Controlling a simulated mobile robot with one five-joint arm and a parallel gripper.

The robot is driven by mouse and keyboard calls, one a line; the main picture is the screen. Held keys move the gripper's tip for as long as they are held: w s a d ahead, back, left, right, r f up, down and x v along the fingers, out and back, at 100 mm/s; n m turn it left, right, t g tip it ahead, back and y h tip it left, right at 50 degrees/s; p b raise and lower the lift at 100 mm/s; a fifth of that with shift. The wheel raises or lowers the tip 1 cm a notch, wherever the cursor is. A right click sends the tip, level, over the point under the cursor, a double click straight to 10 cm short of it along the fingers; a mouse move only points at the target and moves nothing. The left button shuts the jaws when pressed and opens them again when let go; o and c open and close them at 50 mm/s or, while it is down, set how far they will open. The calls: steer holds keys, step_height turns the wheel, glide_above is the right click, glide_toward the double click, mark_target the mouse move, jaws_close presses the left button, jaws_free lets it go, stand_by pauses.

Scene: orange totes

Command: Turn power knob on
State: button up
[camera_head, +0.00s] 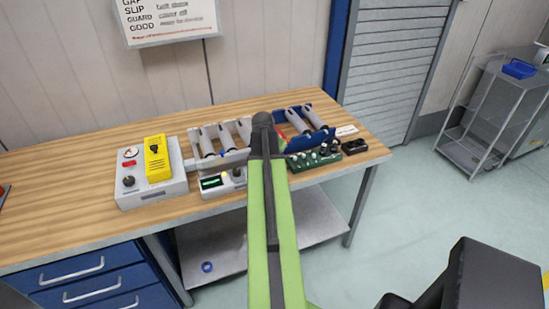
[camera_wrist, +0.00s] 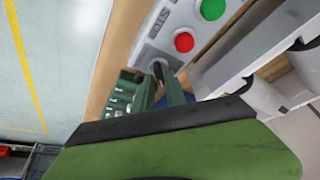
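In the wrist view, a pale control panel (camera_wrist: 205,30) carries a round green button, a red button and printed lettering. A small dark knob-like part (camera_wrist: 158,70) shows at its lower left end, close to the dark green fingers of my gripper (camera_wrist: 166,90). I cannot tell whether they touch or whether the fingers are open. In the head view, a small white box with a green display (camera_head: 211,183) stands at the table's front edge, its right part hidden behind my green arm. A grey box (camera_head: 150,193) at the left bears a black knob (camera_head: 128,181).
A yellow device (camera_head: 157,160) sits on the grey box. White roller stands (camera_head: 205,160), a blue roller stand (camera_head: 318,136) and a green circuit board (camera_head: 313,158) crowd the wooden table (camera_head: 60,185) around my arm. A metal cart (camera_head: 500,105) stands at the right. The floor between is clear.

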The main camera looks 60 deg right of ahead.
steer(key=shift+o, duration=1.3)
steer(key=shift+r, duration=0.1)
steer(key=w+p+v, duration=0.1)
steer(key=p+v, duration=1.5)
steer(key=v, duration=0.1)
steer(key=shift+s, duration=0.5)
steer(key=shift+a+r, duration=0.1)
